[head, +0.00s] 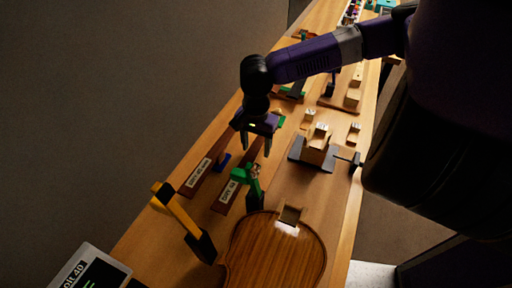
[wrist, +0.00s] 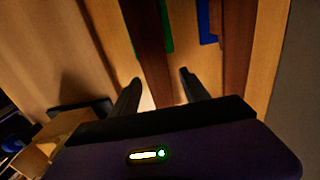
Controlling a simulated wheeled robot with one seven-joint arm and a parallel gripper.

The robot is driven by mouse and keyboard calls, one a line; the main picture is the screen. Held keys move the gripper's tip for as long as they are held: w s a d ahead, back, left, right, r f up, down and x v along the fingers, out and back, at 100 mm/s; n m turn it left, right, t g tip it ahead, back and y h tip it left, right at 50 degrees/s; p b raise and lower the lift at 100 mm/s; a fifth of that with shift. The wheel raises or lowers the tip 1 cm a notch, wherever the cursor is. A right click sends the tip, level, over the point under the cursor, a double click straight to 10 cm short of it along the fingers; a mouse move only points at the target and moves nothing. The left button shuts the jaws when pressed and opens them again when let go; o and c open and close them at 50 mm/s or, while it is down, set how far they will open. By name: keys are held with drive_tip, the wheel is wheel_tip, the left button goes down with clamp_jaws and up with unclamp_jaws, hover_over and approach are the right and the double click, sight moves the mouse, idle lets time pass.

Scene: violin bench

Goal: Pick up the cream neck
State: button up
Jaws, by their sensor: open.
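I cannot single out a cream neck with certainty. The closest match is a pale wooden piece (head: 318,136) with a block-like top, held upright on a dark stand (head: 299,150) right of my gripper in the head view. Several smaller pale blocks, such as one (head: 354,132) to its right, look similar. My gripper (head: 256,149) points down, open and empty, above the labelled dark red-brown strips. In the wrist view its fingertips (wrist: 160,80) are apart, with a dark red-brown strip (wrist: 150,45) showing below and between them.
A green clamp-like piece (head: 252,185) and a yellow one with a dark end (head: 180,215) stand nearer. A violin body plate (head: 275,255) lies at the front. A blue piece (head: 221,162) lies between the labelled strips. The bench (head: 335,205) has bare wood at right.

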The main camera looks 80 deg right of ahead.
drive_tip(key=shift+f, duration=0.25)
clamp_jaws()
drive_tip(key=shift+r, duration=0.1)
